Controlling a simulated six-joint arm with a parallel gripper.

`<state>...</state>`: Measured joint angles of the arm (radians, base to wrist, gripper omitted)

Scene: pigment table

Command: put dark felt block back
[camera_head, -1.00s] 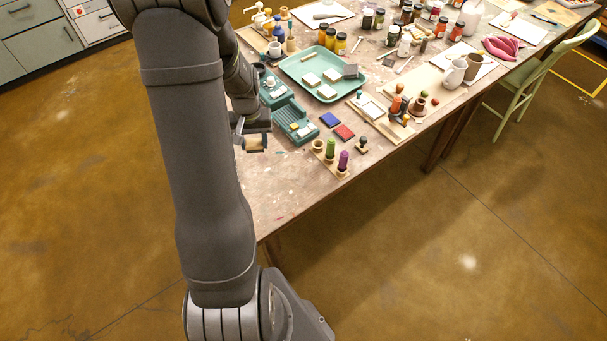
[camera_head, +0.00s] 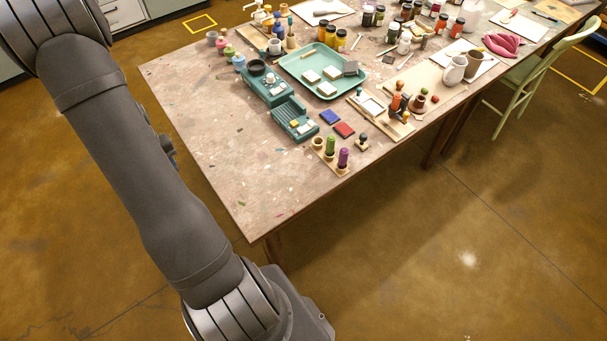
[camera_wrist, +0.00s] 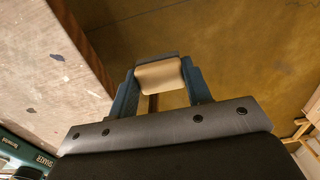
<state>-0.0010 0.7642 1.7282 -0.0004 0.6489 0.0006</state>
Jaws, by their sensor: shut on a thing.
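My gripper (camera_wrist: 160,86) shows in the wrist view, shut on a block (camera_wrist: 158,75). The block has a pale tan face and a dark grey layer along its far edge, so it looks like the dark felt block. It is held over brown floor, beyond the table's edge in that view. In the head view my gripper and the held block are hidden or out of frame. A teal tray (camera_head: 294,69) on the table holds several pale-topped blocks (camera_head: 327,89) and one dark grey block (camera_head: 350,68).
The table (camera_head: 200,110) has a clear stretch at its near left. Two teal devices (camera_head: 293,120) stand near the tray. Blue and red pads (camera_head: 344,130), and a wooden holder with green and purple stamps (camera_head: 343,158), stand near the front edge. Small jars (camera_head: 228,50) line the far left.

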